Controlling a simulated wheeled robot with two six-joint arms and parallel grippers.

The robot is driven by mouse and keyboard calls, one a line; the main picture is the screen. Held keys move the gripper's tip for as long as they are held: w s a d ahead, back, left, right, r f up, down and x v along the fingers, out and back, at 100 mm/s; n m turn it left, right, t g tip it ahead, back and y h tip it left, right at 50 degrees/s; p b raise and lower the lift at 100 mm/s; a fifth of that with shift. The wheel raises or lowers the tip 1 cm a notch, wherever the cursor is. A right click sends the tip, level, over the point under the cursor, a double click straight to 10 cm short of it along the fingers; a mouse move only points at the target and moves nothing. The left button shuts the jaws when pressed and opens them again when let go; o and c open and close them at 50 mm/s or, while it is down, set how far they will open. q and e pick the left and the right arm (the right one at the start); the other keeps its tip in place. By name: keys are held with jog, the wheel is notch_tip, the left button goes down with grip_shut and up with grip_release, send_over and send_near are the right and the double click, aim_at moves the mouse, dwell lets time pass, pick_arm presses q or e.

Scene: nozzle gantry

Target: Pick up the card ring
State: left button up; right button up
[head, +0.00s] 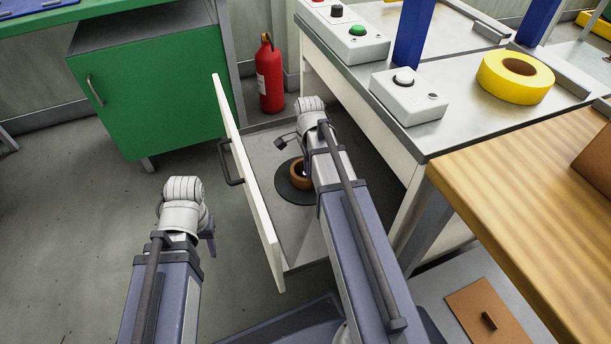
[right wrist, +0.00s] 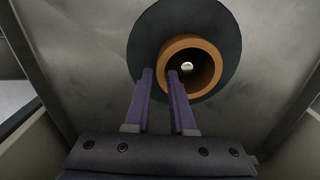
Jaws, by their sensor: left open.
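The card ring, a short brown tube (head: 300,175), sits on a round black disc (head: 289,190) in the open drawer, partly hidden by my right arm in the head view. In the right wrist view the ring (right wrist: 166,58) shows its opening, with a small pale spot inside. My right gripper (right wrist: 160,73) is open, with two purple fingers apart. Its left fingertip is just outside the ring's lower left wall and its right one overlaps that wall in the picture. I cannot tell whether they touch it. My left gripper (head: 208,238) is open and empty, left of the drawer, mostly hidden behind its wrist.
The drawer's white front (head: 243,170) with a dark handle stands pulled out on the left. A red extinguisher (head: 270,75) is behind it. The metal bench (head: 465,125) holds button boxes and a yellow ring (head: 492,86). A wooden table (head: 540,190) is at right.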

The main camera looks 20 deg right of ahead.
jog(key=shift+d+f+b, duration=0.15)
jog(key=shift+f+b, duration=1.15)
jog(key=shift+f, duration=0.05)
jog(key=shift+d+f+b, duration=0.1)
jog(key=shift+f+b, duration=1.2)
jog(key=shift+r, duration=0.1)
jog(key=shift+c, duration=0.2)
grip_shut()
